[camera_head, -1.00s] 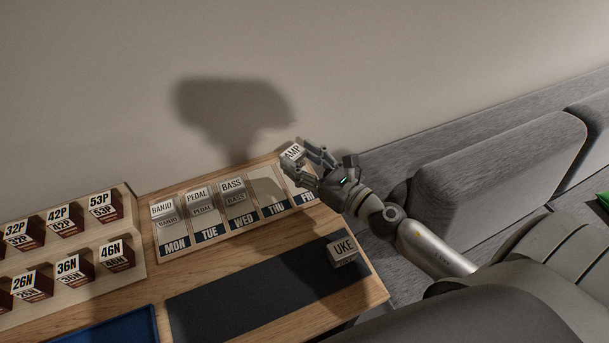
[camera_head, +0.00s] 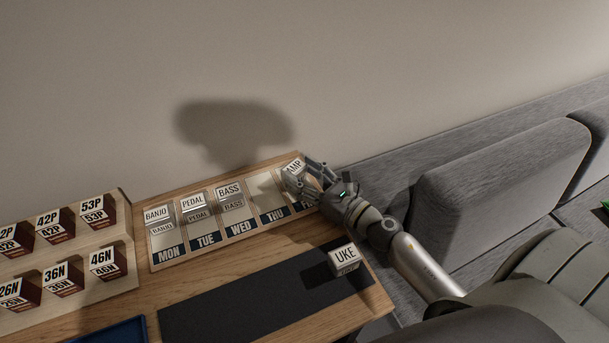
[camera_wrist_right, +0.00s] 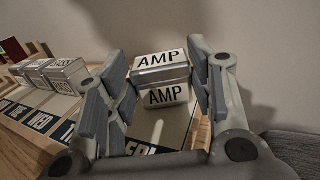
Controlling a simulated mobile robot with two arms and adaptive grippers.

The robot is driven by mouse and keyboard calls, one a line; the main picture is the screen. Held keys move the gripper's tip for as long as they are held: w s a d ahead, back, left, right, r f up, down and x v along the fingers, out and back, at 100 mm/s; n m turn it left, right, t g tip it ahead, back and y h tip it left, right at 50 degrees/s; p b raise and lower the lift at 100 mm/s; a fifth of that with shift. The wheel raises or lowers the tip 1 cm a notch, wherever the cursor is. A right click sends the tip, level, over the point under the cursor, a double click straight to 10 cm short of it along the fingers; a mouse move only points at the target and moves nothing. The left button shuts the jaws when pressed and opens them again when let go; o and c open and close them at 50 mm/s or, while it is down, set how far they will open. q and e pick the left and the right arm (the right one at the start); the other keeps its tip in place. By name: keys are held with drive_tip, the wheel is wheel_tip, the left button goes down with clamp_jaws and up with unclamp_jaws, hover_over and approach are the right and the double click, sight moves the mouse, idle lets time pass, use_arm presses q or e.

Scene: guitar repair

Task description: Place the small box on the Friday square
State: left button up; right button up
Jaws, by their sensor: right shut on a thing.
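My right gripper (camera_head: 310,173) is shut on the small box marked AMP (camera_head: 293,168), at the right end of the day board (camera_head: 262,221). In the right wrist view the AMP box (camera_wrist_right: 162,82) sits between the two fingers of the gripper (camera_wrist_right: 165,85). The Friday square's label (camera_wrist_right: 152,151) shows just below the box in that view. The box is over or on that square; I cannot tell whether it touches the board. In the head view my gripper hides most of the Friday square. My left gripper is out of view.
BANJO (camera_head: 158,218), PEDAL (camera_head: 195,205) and BASS (camera_head: 230,195) boxes stand on Monday, Tuesday and Wednesday. The Thursday square (camera_head: 265,190) is empty. A UKE box (camera_head: 346,258) sits on the dark mat (camera_head: 250,300). A stepped rack (camera_head: 122,267) stands at left.

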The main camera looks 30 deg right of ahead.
drive_tip(key=shift+s+a+f+b, duration=0.1)
drive_tip(key=shift+s+f+b, duration=0.1)
drive_tip(key=shift+f+b, duration=0.35)
drive_tip(key=o, duration=1)
drive_tip(key=shift+s+a+f, duration=0.1)
drive_tip(key=shift+f, duration=0.15)
drive_tip(key=shift+o, duration=0.2)
drive_tip(key=shift+r, duration=0.1)
drive_tip(key=shift+r+p, duration=0.2)
drive_tip(key=shift+p, duration=0.3)
drive_tip(key=shift+r+p, duration=0.35)
drive_tip(key=shift+p, duration=0.05)
drive_tip(key=b+v, duration=0.4)
drive_tip(key=v, duration=0.7)
drive_tip(key=shift+s+d+r, duration=0.2)
drive_tip(key=shift+d+r, duration=0.05)
drive_tip(key=shift+d, duration=0.15)
